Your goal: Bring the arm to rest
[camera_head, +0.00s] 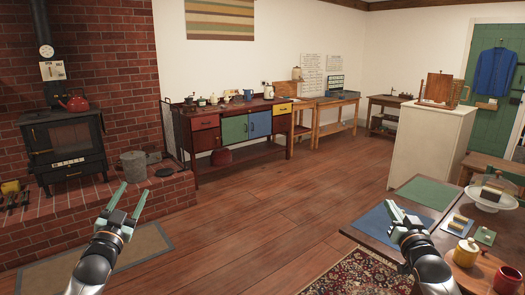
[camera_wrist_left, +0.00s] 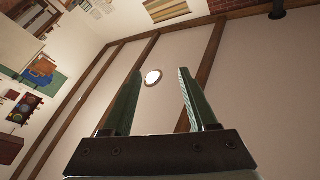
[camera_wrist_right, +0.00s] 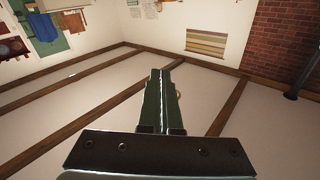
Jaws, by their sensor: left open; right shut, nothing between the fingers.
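My left gripper (camera_head: 128,205) is raised in front of me at the lower left of the head view. Its green fingers stand apart with nothing between them, as the left wrist view (camera_wrist_left: 157,100) also shows. My right gripper (camera_head: 400,218) is raised at the lower right, in front of the table with the blue mat in the picture. Its fingers are together and empty in the right wrist view (camera_wrist_right: 160,100). Both wrist cameras face the ceiling and upper walls.
A dark wooden table (camera_head: 353,233) at the right bears a blue mat (camera_head: 378,226), a green mat (camera_head: 428,192), a yellow pot (camera_head: 466,252) and a red mug (camera_head: 507,279). A stove (camera_head: 66,142) stands on the brick hearth at left. The middle floor (camera_head: 265,215) is clear.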

